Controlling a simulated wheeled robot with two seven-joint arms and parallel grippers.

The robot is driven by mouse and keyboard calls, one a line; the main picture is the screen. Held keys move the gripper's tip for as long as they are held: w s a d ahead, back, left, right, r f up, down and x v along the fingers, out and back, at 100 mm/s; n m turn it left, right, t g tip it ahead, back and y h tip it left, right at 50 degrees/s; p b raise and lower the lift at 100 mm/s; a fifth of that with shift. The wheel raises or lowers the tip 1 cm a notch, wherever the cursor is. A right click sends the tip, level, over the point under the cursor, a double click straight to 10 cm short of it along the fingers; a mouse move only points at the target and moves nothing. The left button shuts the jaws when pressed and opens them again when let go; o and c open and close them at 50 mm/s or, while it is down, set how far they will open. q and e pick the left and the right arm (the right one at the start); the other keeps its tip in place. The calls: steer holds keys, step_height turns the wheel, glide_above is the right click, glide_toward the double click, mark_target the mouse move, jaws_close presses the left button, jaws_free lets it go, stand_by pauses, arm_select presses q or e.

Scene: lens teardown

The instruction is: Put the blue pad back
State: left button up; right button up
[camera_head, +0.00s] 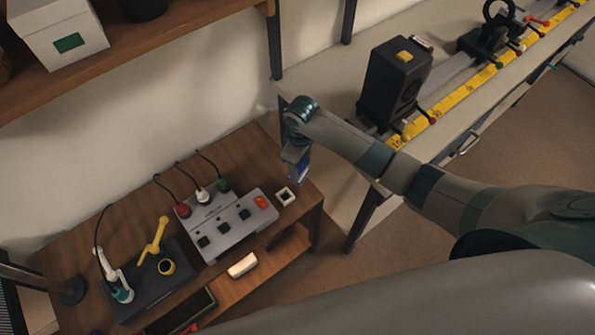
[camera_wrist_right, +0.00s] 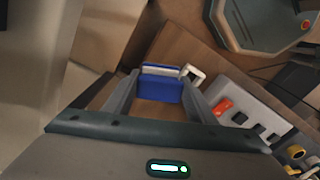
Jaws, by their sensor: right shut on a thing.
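My right gripper (camera_head: 301,172) points down above the right end of the wooden desk. It is shut on the blue pad (camera_wrist_right: 160,90), which sits between its two fingers in the right wrist view, with a pale strip along its upper edge. In the head view only a small blue part of the pad (camera_head: 304,169) shows beside the fingers. A small white square holder (camera_head: 285,196) with a dark middle stands on the desk, below and slightly left of the gripper. It also shows just right of the pad in the right wrist view (camera_wrist_right: 199,73). My left gripper is not in view.
A grey box (camera_head: 227,228) with black switches, a red part and cabled plugs stands left of the holder. A dark base (camera_head: 153,281) with a yellow tool lies further left. A bench (camera_head: 290,88) with a black lamp box (camera_head: 393,84) and a yellow scale is behind my right arm.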

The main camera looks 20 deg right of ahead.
steer(key=shift+w+a+f, duration=0.3)
steer(key=shift+a, duration=0.1)
steer(key=shift+f+p, duration=0.5)
steer(key=shift+f, duration=1.5)
steer(key=shift+f, duration=0.15)
steer(key=o, duration=1)
steer(key=shift+o, duration=0.2)
step_height(320, 180, up, 12)
steer(key=shift+r+b, duration=0.2)
steer(key=shift+b, duration=0.5)
